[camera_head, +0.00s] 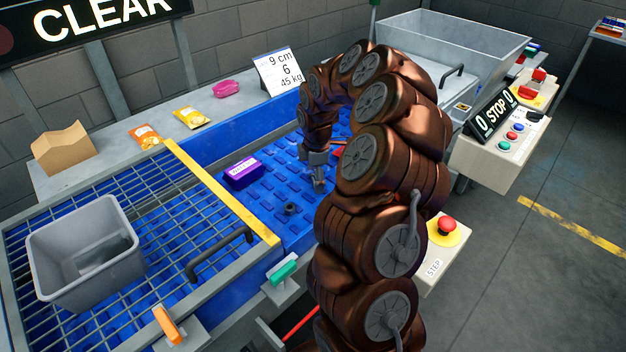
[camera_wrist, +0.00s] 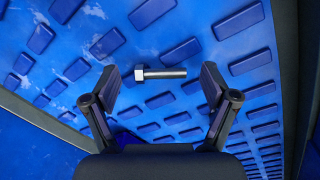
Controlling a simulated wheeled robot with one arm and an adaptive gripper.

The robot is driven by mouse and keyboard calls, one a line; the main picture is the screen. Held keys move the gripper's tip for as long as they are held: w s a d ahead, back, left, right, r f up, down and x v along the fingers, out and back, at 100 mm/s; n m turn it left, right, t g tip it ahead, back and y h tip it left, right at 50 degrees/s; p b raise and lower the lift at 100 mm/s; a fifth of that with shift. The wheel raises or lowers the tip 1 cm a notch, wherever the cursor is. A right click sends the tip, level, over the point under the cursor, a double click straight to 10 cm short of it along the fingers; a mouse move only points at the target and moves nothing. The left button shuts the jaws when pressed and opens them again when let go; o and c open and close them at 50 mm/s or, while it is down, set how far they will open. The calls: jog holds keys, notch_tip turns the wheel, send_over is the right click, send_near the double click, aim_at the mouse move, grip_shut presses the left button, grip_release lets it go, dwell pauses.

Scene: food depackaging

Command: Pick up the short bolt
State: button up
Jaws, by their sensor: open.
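A short silver bolt (camera_wrist: 160,74) with a hex head lies on the blue studded belt in the wrist view. Its head points left and its shank points right. My gripper (camera_wrist: 157,95) is open and empty, with one finger on each side of the bolt in the picture. The bolt lies just beyond the line between the fingertips; I cannot tell the height gap. In the head view my gripper (camera_head: 318,185) hangs low over the blue belt (camera_head: 265,215), and I cannot make out the bolt there.
A purple box (camera_head: 241,172) and a dark nut-like piece (camera_head: 289,208) lie on the belt to the left of my gripper. A grey bin (camera_head: 85,250) stands on the grid at left. A yellow bar (camera_head: 222,192) borders the belt. A red thing shows partly behind my arm.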

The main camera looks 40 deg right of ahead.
jog(key=c, duration=1.2)
jog(key=shift+c, duration=0.2)
